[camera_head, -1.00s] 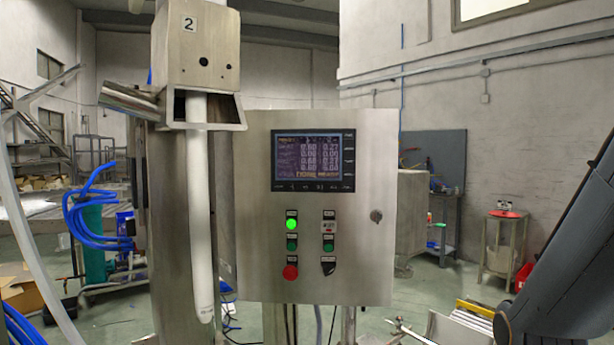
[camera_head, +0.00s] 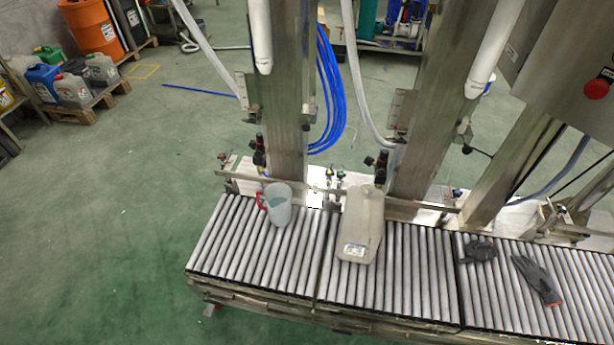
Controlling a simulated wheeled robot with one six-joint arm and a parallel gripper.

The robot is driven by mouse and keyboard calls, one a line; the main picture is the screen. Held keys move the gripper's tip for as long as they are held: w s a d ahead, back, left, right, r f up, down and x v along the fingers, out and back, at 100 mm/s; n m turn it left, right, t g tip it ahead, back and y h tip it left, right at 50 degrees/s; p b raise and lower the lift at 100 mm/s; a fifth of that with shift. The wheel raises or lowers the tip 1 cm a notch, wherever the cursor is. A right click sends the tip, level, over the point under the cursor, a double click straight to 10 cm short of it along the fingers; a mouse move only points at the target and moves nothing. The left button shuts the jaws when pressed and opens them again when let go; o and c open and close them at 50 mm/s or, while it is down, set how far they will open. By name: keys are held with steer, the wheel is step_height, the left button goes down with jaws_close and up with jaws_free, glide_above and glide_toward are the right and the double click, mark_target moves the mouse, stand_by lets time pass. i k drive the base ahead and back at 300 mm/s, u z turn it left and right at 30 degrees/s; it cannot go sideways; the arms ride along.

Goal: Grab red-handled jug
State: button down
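The red-handled jug (camera_head: 279,206) stands on the left part of the roller conveyor, near its back rail. It is a pale, translucent jug. Its red handle (camera_head: 262,201) is on its left side. Nothing holds it. My gripper is not in view, so I cannot see whether it is open or shut.
A beige canister (camera_head: 362,226) stands right of the jug on the roller conveyor (camera_head: 240,250). Dark gloves (camera_head: 537,279) lie further right. Steel columns (camera_head: 283,100) and white lances (camera_head: 497,45) rise behind. Green floor (camera_head: 120,240) is clear at left. Canisters on a pallet (camera_head: 85,100) stand far left.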

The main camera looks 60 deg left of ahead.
mark_target(278, 196)
steer(key=u, duration=2.65)
steer(key=k, duration=0.25)
steer(key=z, duration=0.5)
